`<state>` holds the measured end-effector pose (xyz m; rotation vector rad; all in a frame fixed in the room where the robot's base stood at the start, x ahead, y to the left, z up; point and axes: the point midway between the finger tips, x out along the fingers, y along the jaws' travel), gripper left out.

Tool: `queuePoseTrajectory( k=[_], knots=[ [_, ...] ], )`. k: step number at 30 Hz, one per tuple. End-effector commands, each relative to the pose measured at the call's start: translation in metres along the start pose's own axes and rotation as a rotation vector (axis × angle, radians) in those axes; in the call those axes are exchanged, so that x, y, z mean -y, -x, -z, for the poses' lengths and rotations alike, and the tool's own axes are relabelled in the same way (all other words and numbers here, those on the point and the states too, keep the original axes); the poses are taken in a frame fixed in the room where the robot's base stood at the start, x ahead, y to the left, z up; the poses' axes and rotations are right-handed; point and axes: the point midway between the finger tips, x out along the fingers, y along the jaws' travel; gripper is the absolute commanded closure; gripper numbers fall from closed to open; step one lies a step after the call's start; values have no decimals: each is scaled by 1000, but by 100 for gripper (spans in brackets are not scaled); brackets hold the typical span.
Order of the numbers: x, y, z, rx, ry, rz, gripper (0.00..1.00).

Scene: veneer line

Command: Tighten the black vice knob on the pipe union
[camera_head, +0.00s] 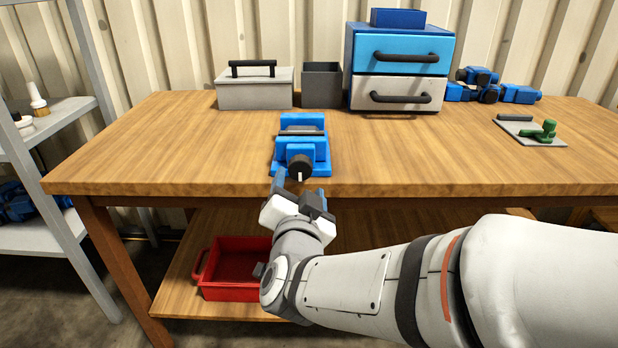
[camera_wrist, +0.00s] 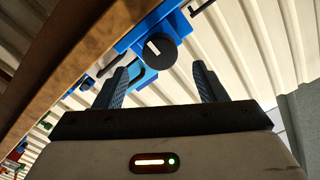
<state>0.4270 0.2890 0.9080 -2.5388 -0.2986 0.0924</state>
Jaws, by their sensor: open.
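A blue vice (camera_head: 300,148) sits near the front edge of the wooden workbench. Its round black knob (camera_head: 300,167) with a white mark faces the front. A dark bar lies across the vice's jaws; I cannot tell whether it is the pipe union. My gripper (camera_head: 289,186) is just in front of the knob and a little below it. In the wrist view my gripper (camera_wrist: 163,85) is open and empty, with its two blue fingers apart. The knob (camera_wrist: 158,50) shows ahead of the gap between them, and the fingers do not touch it.
The workbench (camera_head: 180,140) has free room on both sides of the vice. Behind stand a grey toolbox (camera_head: 255,93), a dark open box (camera_head: 321,82) and a drawer unit (camera_head: 399,75). A clamp plate (camera_head: 530,131) lies right. A red bin (camera_head: 235,265) sits on the lower shelf.

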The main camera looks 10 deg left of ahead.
Motion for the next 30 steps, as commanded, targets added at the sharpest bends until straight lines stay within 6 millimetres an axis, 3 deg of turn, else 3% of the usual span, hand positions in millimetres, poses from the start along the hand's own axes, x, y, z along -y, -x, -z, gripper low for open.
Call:
queuePoseTrajectory(
  k=[15,26,30],
  knots=[
    [0,-70,0,-2,-1,-1,35],
    [1,-75,1,-1,0,1,36],
    [1,-75,1,-1,0,1,48]
  ],
)
